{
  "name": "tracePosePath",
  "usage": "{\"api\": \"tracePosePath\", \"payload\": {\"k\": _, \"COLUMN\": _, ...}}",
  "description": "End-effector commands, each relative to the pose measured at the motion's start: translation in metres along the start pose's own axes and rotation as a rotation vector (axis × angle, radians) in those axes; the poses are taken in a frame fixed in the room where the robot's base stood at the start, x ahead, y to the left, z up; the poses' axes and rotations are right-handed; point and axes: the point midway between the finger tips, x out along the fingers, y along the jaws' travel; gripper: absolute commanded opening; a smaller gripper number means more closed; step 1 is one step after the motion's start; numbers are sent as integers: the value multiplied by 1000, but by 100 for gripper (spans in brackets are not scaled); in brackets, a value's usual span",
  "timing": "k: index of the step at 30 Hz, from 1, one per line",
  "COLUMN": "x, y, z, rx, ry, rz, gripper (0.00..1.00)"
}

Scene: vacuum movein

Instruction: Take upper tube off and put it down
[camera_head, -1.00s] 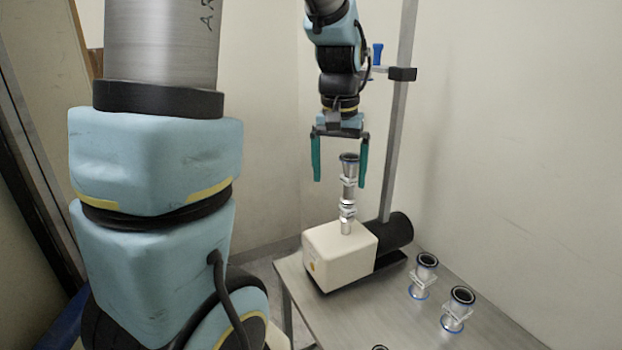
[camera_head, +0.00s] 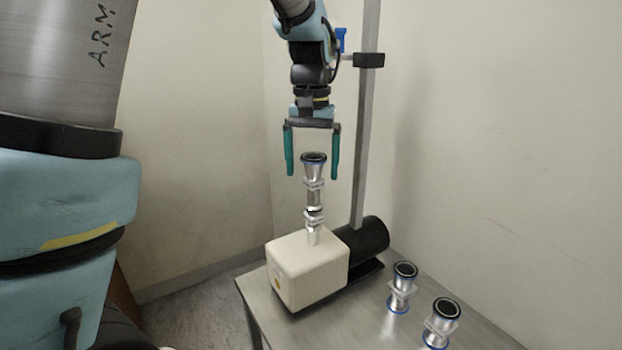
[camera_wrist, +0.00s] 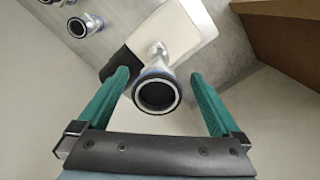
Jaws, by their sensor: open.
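The upper tube (camera_head: 314,168) is a silver piece with a dark open top and a blue ring, standing upright on a lower silver fitting (camera_head: 313,218). The fitting rises from a cream pump box (camera_head: 300,268). My gripper (camera_head: 312,176) is open, with green fingers either side of the tube's top and apart from it. In the wrist view the tube's round mouth (camera_wrist: 157,92) lies between the two fingers, a little beyond their tips.
Two loose silver tubes (camera_head: 402,288) (camera_head: 441,322) stand on the metal table (camera_head: 350,325) to the right of the pump. A black motor cylinder (camera_head: 365,241) and an upright metal post (camera_head: 366,120) with a clamp are close behind my gripper. A brown box-like surface (camera_wrist: 285,45) shows in the wrist view.

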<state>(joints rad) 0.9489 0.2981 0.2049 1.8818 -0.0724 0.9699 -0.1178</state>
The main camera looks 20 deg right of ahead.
Motion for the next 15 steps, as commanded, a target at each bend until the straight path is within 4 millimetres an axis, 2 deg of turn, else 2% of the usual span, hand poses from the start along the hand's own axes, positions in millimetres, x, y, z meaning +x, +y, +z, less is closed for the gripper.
{"api": "tracePosePath", "payload": {"k": 5, "x": 11, "y": 0, "z": -1, "rx": -1, "ry": -1, "rz": -1, "gripper": 100}}
{"api": "tracePosePath", "payload": {"k": 15, "x": 55, "y": 1, "z": -6, "rx": -2, "ry": -2, "rz": 0, "gripper": 100}}
